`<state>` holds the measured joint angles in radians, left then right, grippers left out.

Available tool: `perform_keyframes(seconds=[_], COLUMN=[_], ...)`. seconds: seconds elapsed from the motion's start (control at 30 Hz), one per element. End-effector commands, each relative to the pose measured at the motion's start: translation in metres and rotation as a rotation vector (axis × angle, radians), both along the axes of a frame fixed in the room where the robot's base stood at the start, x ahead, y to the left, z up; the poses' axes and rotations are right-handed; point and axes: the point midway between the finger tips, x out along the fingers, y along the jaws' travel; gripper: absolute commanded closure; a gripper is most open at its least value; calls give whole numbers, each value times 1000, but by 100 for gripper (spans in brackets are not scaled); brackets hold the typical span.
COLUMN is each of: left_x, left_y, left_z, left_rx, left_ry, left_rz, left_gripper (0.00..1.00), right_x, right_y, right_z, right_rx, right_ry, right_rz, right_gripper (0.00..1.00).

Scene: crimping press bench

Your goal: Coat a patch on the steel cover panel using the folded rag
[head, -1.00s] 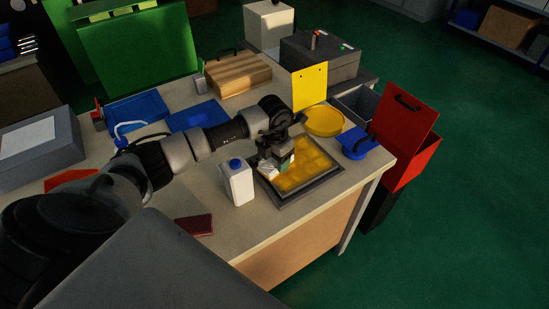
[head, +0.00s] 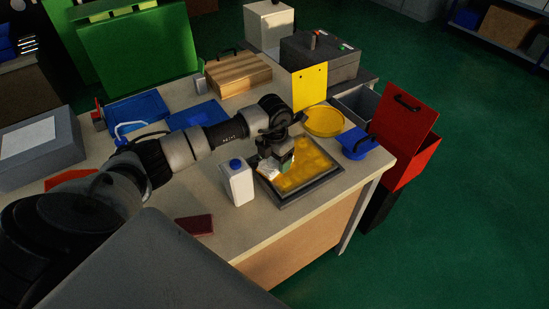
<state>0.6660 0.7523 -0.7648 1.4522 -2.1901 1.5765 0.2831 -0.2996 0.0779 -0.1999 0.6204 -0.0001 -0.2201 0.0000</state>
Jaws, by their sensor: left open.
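The steel cover panel (head: 314,168) lies flat near the front right corner of the bench. It has a dark rim and a glossy, uneven amber-yellow layer across most of its face. My left gripper (head: 273,168) points down over the left part of the panel. Its jaws are open. A small pale piece, apparently the folded rag (head: 265,171), shows at the fingertips over the panel's left edge. The gripper partly hides it, and I cannot tell whether it is touching the panel. My right gripper is not in view.
A white bottle with a blue cap (head: 238,184) stands just left of the panel. A dark red block (head: 194,225) lies near the front edge.

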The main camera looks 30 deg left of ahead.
Motion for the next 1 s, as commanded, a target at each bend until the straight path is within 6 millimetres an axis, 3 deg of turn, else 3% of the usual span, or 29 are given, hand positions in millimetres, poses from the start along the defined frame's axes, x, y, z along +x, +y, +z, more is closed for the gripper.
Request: perform_keyframes(seconds=[0.27, 0.5, 0.83, 1.0], left_x=[0, 0, 1, 12], left_y=[0, 0, -1, -6], left_z=[1, 1, 0, -3], left_rx=[0, 0, -1, -1], left_ry=[0, 0, 0, -2], left_rz=[0, 0, -1, -1], left_gripper=[29, 61, 62, 62], right_x=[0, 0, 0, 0], right_y=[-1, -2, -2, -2], right_z=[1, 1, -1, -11], right_rx=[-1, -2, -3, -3], right_ry=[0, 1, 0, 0], right_rz=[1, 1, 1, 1], right_gripper=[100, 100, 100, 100])
